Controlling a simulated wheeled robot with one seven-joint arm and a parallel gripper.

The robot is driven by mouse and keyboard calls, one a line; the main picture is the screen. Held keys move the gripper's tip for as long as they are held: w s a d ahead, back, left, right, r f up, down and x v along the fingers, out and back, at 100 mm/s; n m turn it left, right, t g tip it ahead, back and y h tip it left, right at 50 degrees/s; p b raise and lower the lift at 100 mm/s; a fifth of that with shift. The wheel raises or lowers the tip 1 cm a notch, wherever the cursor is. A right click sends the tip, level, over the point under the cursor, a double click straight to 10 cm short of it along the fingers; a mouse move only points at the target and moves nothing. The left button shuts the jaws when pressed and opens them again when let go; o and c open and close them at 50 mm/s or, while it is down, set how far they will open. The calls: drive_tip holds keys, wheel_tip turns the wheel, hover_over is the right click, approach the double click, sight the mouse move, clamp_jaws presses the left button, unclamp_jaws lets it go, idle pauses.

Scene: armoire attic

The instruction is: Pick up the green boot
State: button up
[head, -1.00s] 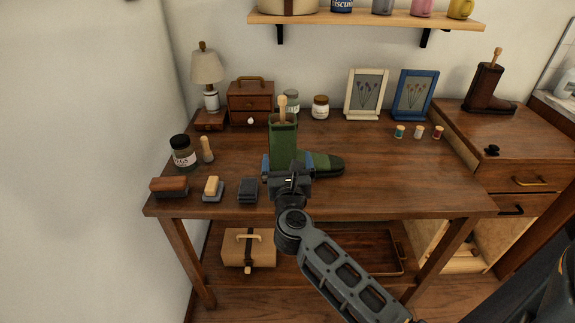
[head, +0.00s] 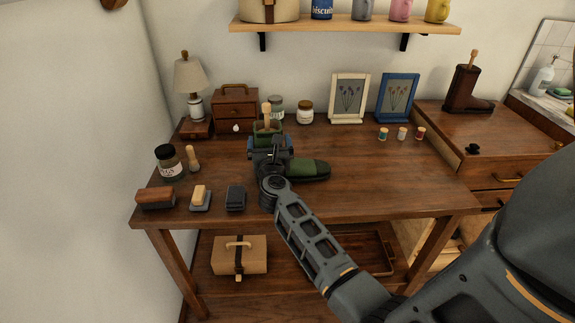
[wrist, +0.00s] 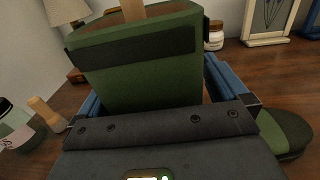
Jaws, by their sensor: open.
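The green boot (head: 307,170) stands upright on the wooden table, its toe pointing right and a wooden handle (head: 266,113) sticking up out of its shaft. My gripper (head: 269,146) is at the boot's shaft in the head view and hides much of it. In the wrist view, the boot shaft (wrist: 140,75) stands between my two blue fingers, one on each side. The jaws are open around the shaft. Whether either finger touches it, I cannot tell. The toe shows at the right in the wrist view (wrist: 286,133).
Left of the boot are a dark jar (head: 169,163), a small wooden-handled brush (head: 193,160) and several brushes and blocks along the front edge. Behind stand a lamp (head: 190,78), a small chest (head: 235,107), jars and two frames. A brown boot (head: 468,90) is at the right. The table's right middle is clear.

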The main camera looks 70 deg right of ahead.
drive_tip(key=shift+w+d, duration=0.15)
drive_tip(key=shift+d, duration=0.15)
drive_tip(key=shift+c, duration=0.2)
drive_tip(key=c, duration=1.5)
drive_tip(key=shift+c, duration=0.4)
drive_tip(key=shift+r, duration=0.15)
